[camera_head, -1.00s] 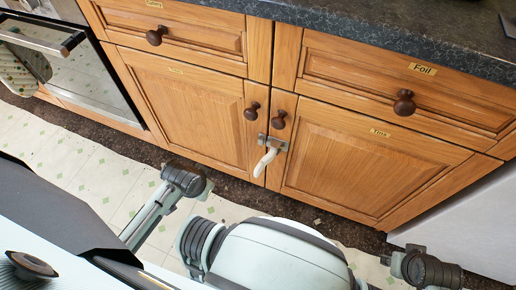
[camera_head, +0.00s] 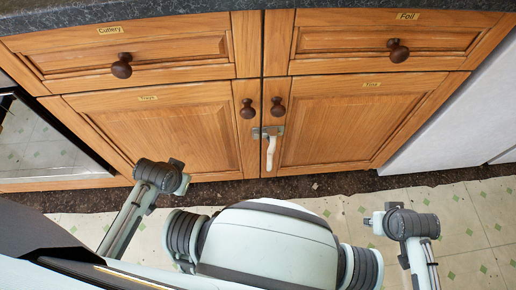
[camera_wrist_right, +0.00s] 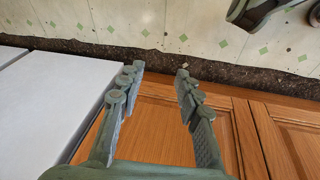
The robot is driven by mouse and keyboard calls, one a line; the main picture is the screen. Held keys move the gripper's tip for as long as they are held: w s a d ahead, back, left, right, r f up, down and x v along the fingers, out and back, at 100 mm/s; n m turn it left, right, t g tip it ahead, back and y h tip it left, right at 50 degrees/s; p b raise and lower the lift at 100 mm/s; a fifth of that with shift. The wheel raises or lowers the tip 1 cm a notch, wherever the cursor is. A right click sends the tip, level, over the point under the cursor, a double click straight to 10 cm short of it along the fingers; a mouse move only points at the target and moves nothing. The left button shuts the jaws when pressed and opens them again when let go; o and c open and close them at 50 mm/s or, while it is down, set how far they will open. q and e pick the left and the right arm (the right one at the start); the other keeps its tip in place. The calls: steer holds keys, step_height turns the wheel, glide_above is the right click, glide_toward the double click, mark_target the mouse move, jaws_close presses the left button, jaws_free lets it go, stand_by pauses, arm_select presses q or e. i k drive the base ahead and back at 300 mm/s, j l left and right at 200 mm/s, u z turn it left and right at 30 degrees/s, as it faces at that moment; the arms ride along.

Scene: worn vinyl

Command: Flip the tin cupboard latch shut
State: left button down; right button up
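The latch (camera_head: 268,132) is a small metal plate across the gap between the two lower cupboard doors, just below their knobs. Its pale lever (camera_head: 270,153) hangs straight down beside the gap. The tins door (camera_head: 325,125) is the right one and looks closed against the frame. My right gripper (camera_wrist_right: 157,72) is open and empty in the right wrist view, its fingers apart in front of wood panelling. The latch is not in that view.
Brown knobs sit on the doors and on the cutlery drawer (camera_head: 125,50) and foil drawer (camera_head: 370,40) above. An oven (camera_head: 40,145) stands left, a white appliance (camera_head: 450,115) right. Patterned vinyl floor (camera_head: 470,225) lies open at the right.

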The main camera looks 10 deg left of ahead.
mark_target(272, 149)
steer(key=k+j+z, duration=0.2)
steer(key=j, duration=0.2)
steer(key=j+z, duration=0.25)
steer(key=j, duration=0.2)
steer(key=k+j+z, duration=0.2)
steer(key=k, duration=0.35)
steer(key=j, duration=0.1)
